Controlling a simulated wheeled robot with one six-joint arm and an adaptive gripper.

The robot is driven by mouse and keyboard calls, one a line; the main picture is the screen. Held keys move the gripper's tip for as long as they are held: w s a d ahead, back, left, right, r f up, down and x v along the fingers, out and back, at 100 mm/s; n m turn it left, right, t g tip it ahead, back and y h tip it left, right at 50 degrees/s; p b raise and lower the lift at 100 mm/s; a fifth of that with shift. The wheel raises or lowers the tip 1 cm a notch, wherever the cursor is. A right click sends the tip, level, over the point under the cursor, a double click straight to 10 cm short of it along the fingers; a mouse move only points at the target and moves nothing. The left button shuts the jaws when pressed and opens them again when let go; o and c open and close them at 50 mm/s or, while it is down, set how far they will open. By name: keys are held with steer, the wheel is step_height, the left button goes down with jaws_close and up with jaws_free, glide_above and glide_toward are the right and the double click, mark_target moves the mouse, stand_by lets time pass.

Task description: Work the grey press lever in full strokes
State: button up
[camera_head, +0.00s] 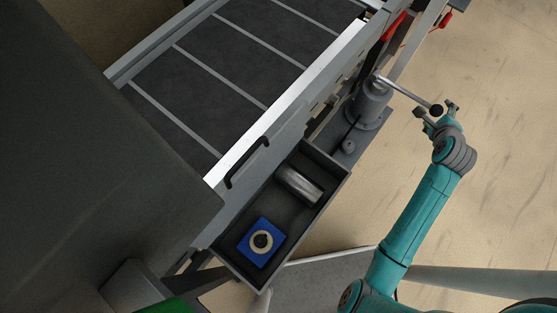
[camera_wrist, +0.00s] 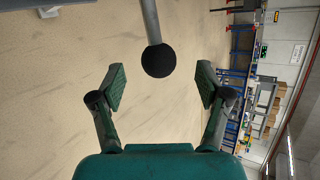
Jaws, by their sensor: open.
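The grey press lever (camera_head: 405,92) is a thin light bar that runs from the top of a grey cylindrical press (camera_head: 371,103) out to the right. It ends in a black ball knob (camera_head: 436,110). My gripper (camera_head: 436,111) is open at the knob end of the lever. In the wrist view, the black knob (camera_wrist: 158,60) is ahead of my gripper (camera_wrist: 160,82), centred between its two spread fingertips and slightly beyond them. The lever's rod (camera_wrist: 150,20) rises from the knob to the top edge. No finger visibly touches the knob.
A conveyor (camera_head: 235,50) with dark slats lies left of the press. An open dark drawer (camera_head: 277,205) holds a metal cylinder (camera_head: 299,187) and a blue block with a yellowish ring (camera_head: 261,242). Red parts (camera_head: 394,26) sit behind the press. The floor right of the lever is clear.

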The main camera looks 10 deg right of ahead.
steer(key=shift+v, duration=2.1)
